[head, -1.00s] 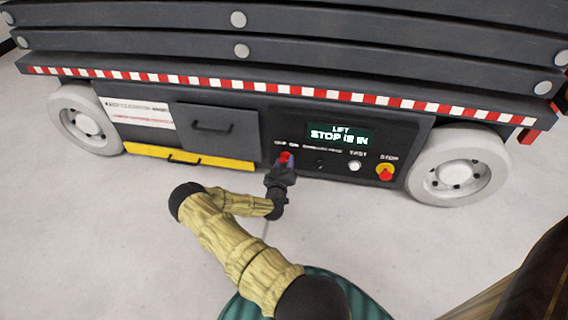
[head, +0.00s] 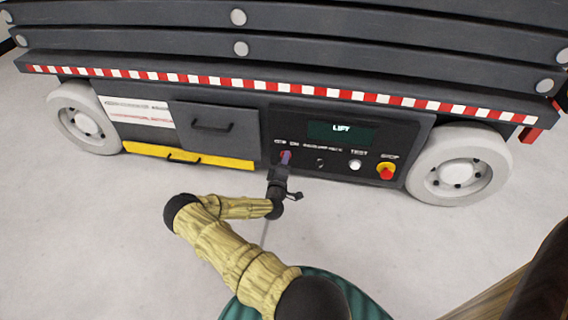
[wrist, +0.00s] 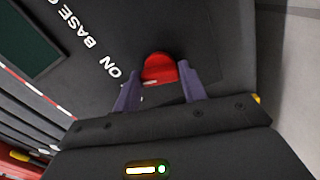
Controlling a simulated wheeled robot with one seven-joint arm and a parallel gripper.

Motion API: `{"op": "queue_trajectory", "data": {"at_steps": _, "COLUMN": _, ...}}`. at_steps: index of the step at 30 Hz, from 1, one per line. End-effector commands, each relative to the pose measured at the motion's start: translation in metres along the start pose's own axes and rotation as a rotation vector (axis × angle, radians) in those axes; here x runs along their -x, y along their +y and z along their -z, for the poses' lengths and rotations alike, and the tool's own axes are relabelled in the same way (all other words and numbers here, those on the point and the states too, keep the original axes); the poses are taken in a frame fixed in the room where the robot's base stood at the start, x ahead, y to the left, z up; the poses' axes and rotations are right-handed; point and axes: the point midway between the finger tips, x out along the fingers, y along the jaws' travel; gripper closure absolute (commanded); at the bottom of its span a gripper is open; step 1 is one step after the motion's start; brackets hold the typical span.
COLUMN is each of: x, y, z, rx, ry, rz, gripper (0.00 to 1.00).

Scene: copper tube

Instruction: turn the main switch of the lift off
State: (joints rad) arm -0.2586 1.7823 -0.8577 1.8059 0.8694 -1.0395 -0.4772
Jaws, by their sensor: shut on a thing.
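The main switch is a red knob (head: 283,154) on the dark control panel of the lift, below the left end of the display. It also shows in the wrist view (wrist: 158,68), with the word ON beside it. My gripper (head: 285,160) is at the panel, its two purple-grey fingers on either side of the knob in the wrist view (wrist: 157,80), shut on it. The fingers and wrist hide part of the knob in the head view. The display (head: 341,133) reads only LIFT, with its lower line blank.
Right of the switch are a small dark keyhole-like spot (head: 320,162), a white TEST button (head: 355,165) and a red STOP button (head: 386,172) on a yellow base. White wheels (head: 459,168) flank the panel. A yellow bar (head: 190,158) runs low at left. The floor in front is clear.

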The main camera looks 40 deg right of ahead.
Motion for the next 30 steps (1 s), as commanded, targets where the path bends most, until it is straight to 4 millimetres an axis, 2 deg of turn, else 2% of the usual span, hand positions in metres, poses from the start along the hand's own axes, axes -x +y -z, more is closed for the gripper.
{"op": "queue_trajectory", "data": {"at_steps": 6, "x": 0.0003, "y": -0.0022, "z": 0.0003, "rx": 0.155, "ry": 0.002, "rz": 0.002, "gripper": 0.81}}
{"op": "queue_trajectory", "data": {"at_steps": 12, "x": 0.0000, "y": -0.0014, "z": 0.0009, "rx": 0.236, "ry": 0.003, "rz": 0.001, "gripper": 0.81}}
{"op": "queue_trajectory", "data": {"at_steps": 28, "x": 0.0000, "y": -0.0010, "z": 0.0010, "rx": 0.268, "ry": 0.003, "rz": 0.002, "gripper": 0.81}}
{"op": "queue_trajectory", "data": {"at_steps": 29, "x": 0.0000, "y": -0.0010, "z": 0.0009, "rx": 0.268, "ry": 0.003, "rz": 0.002, "gripper": 0.52}}
{"op": "queue_trajectory", "data": {"at_steps": 30, "x": 0.0000, "y": -0.0010, "z": 0.0009, "rx": 0.268, "ry": 0.003, "rz": 0.002, "gripper": 0.44}}
